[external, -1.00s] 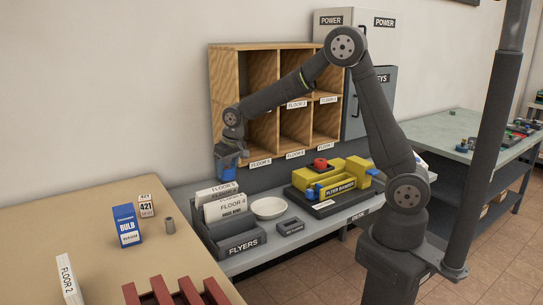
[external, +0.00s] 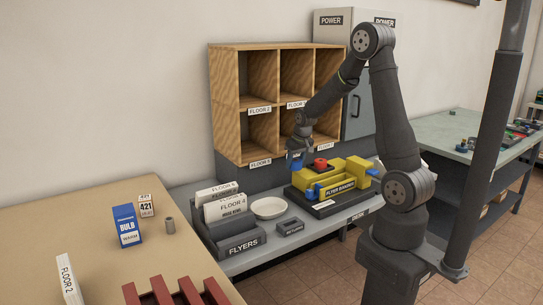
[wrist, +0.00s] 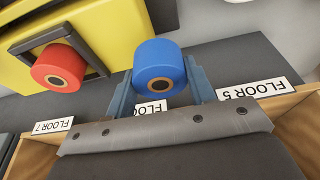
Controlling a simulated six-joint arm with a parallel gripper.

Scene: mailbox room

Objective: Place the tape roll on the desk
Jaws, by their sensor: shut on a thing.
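A blue tape roll (external: 294,162) is held in my gripper (external: 297,153). In the wrist view the blue roll (wrist: 158,66) sits between the two fingers of my gripper (wrist: 160,80), its brown core facing the camera. The gripper is shut on it and holds it in the air, just left of the yellow flyer bander (external: 336,176) in the external view. The grey desk (external: 240,262) lies below. A red roll (external: 320,163) is mounted on the bander; it also shows in the wrist view (wrist: 58,68).
A wooden pigeonhole unit (external: 226,103) hangs on the wall behind my gripper. On the desk stand a flyers tray (external: 243,245), a white bowl (external: 269,208) and a small dark tray (external: 290,227). A tan table (external: 90,227) with a blue bulb box (external: 127,225) is at left.

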